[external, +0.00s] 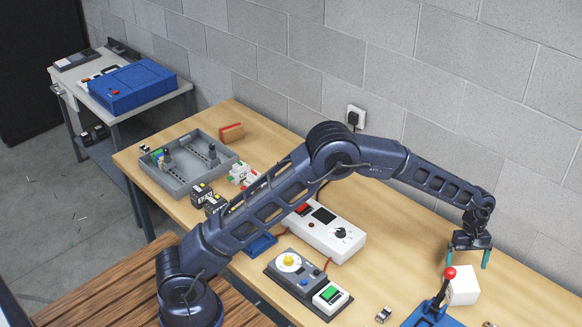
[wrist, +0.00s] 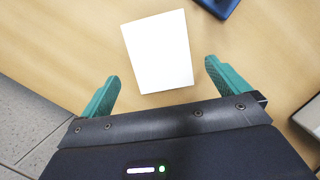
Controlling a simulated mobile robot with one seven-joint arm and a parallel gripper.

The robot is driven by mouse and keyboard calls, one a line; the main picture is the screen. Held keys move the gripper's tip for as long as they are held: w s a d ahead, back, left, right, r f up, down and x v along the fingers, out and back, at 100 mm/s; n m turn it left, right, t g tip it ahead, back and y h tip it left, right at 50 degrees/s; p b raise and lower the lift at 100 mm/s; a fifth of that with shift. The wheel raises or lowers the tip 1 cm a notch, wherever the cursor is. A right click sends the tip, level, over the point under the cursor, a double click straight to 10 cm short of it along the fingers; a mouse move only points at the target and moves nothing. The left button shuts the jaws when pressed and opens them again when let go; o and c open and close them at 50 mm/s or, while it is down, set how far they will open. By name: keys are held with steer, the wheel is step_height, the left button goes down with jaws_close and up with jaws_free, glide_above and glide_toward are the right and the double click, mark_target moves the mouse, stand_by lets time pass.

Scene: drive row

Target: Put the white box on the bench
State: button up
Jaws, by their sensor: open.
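The white box (external: 462,286) sits on the wooden bench (external: 390,262), near its right end, just behind a lever press with a red knob. In the wrist view the white box (wrist: 158,52) lies ahead of the fingertips, roughly centred between them. My gripper (external: 468,264) is above and close to the box, pointing down, with its teal fingers apart. In the wrist view my gripper (wrist: 162,78) is open with nothing between its fingers. The box's front left part is partly hidden by the lever in the external view.
The blue lever press (external: 432,312) stands close to the box. A white meter unit (external: 328,232), a dial panel (external: 300,281) and a grey tray (external: 190,170) occupy the bench further left. A cart with a blue case (external: 132,86) stands at the back left. A block wall runs behind.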

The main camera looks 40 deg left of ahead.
steer(key=shift+v, duration=1.15)
steer(key=s+a+r+m+t, duration=0.2)
steer(key=s+a+r, duration=0.1)
steer(key=a+r, duration=1.25)
steer(key=s+a+r+m+t, duration=0.1)
steer(key=s+a+r, duration=0.35)
steer(key=a, duration=0.35)
steer(key=s+a+r+m+t, duration=0.1)
steer(key=s+a+r, duration=0.35)
steer(key=a, duration=0.35)
steer(key=s+a+r+m+t+y, duration=0.1)
steer(key=s+a+r+m, duration=0.15)
steer(key=s+a, duration=1.05)
steer(key=s+a+f+m+t, duration=0.1)
steer(key=s+a, duration=0.3)
steer(key=s, duration=0.5)
steer(key=s+a+f+m+y, duration=0.1)
steer(key=s+a+f, duration=0.2)
steer(key=s, duration=0.6)
steer(key=shift+a+f+t, duration=0.4)
steer(key=shift+a, duration=0.2)
